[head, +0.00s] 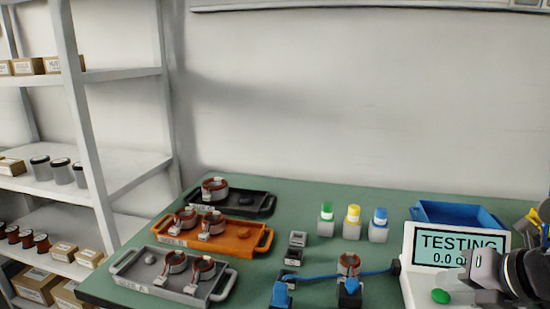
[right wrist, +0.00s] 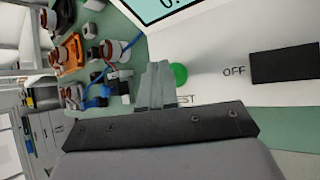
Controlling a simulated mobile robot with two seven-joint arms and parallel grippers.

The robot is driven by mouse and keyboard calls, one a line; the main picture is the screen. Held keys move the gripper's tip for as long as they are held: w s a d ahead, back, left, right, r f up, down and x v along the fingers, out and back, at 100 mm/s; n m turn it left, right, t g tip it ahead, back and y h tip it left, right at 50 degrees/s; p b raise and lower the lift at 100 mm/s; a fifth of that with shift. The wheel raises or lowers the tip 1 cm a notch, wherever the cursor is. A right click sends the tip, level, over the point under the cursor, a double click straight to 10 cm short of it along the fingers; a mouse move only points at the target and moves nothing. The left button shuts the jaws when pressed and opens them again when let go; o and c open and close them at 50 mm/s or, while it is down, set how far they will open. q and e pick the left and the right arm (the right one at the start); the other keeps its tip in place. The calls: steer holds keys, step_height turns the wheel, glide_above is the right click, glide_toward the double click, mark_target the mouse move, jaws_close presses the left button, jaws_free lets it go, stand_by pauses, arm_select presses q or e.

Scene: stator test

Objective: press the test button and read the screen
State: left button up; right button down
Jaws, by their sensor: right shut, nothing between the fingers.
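The white tester (head: 408,245) stands at the right of the table. Its screen (head: 455,245) reads "TESTING" and "0.0", with the unit partly covered by my right gripper. The green test button (head: 440,296) is on the tester's front; it also shows in the right wrist view (right wrist: 179,75), above a partly hidden "TEST" label. My right gripper (head: 466,275) is shut and empty, in front of the tester. Its fingertips (right wrist: 156,70) appear just beside the button in the right wrist view; I cannot tell whether they touch. My left gripper is not in view.
A stator (head: 348,264) stands by blue clips (head: 280,294) and a blue cable. Grey (head: 130,265), orange (head: 240,245) and black (head: 262,201) trays hold stators at left. Capped bottles (head: 352,222) and a blue bin (head: 455,212) stand behind. A black switch (right wrist: 285,64) marked OFF is near the button.

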mark_target(447, 298)
steer(key=shift+r, duration=0.15)
step_height(447, 298, up, 6)
steer(key=p, duration=0.5)
steer(key=shift+p, duration=0.3)
